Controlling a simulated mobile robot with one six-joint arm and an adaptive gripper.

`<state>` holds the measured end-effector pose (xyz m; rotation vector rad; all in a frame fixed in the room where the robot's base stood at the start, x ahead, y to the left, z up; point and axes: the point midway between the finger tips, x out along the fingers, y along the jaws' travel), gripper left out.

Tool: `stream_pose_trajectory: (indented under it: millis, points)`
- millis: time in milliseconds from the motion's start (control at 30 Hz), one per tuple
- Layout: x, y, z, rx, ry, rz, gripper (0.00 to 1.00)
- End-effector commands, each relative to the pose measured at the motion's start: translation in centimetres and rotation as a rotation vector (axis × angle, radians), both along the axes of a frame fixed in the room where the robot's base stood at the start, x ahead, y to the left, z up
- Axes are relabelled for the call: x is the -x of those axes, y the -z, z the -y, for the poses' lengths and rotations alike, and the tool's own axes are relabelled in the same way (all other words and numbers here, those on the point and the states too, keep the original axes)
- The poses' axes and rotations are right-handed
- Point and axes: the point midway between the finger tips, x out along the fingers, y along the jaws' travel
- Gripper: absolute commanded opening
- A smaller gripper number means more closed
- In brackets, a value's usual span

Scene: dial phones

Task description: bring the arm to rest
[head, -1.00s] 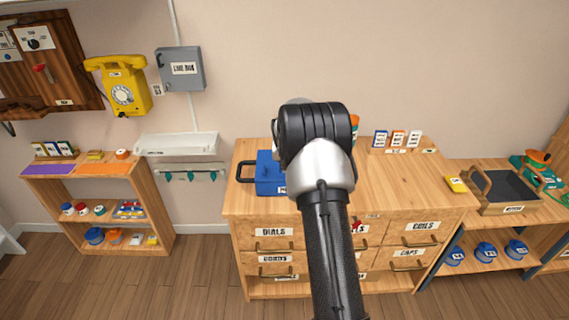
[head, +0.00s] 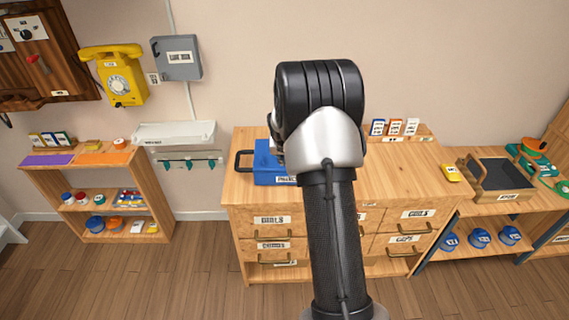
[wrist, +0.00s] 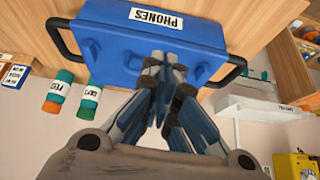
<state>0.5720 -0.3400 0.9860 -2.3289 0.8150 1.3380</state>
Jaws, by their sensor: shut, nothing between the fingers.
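My arm (head: 328,215) rises through the middle of the head view, in front of the wooden cabinet. Its dark, ribbed joint stands highest and hides part of the cabinet top. My gripper (wrist: 164,62) shows in the wrist view with its fingers together and nothing between them. The fingertips overlap the blue box labelled PHONES (wrist: 112,45) in that view; I cannot tell how far apart they are. In the head view, the blue box (head: 270,165) is on the cabinet top, partly hidden by my arm, and the gripper cannot be made out.
The wooden cabinet (head: 405,180) has labelled drawers. A low shelf (head: 160,185) stands left; a bench with a dark tray (head: 502,173) stands right. A yellow phone (head: 117,80) hangs on the wall. Two capped tubes (wrist: 59,91) show beside the box in the wrist view.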

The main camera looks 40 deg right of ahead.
Motion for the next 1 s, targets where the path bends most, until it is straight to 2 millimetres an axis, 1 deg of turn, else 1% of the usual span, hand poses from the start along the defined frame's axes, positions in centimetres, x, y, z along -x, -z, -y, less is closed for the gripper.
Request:
stream_pose_trajectory:
  millis: [33, 100, 233, 333, 533, 633, 667, 767, 800, 867, 900, 967, 1000]
  points:
    - [0.7, 0.1, -0.6, -0.001, -0.001, -0.002, 0.0]
    - [1.5, 0.3, -1.2, 0.0, -0.002, 0.0, 0.0]
    - [2.5, 0.5, -2.0, 0.001, -0.002, 0.001, 0.0]
    - [2.8, 0.6, -2.3, 0.0, -0.001, 0.0, 0.0]
    - [2.9, 0.6, -2.3, 0.0, -0.001, 0.0, 0.0]
    - [3.0, -0.2, -2.9, 0.003, -0.009, 0.0, 0.0]
    - [3.0, -0.8, -3.2, 0.005, -0.014, 0.001, 0.0]
    - [3.6, -4.0, -5.6, 0.014, -0.049, -0.006, 0.0]
    - [4.1, -5.6, -7.0, 0.018, -0.066, -0.01, 0.0]
    - [5.2, -8.2, -9.3, 0.023, -0.101, -0.018, 0.0]
    - [6.1, -9.8, -11.0, 0.025, -0.125, -0.026, 0.0]
    - [7.8, -12.0, -13.6, 0.026, -0.164, -0.036, 0.0]
    - [9.0, -13.4, -15.2, 0.027, -0.191, -0.042, 0.0]
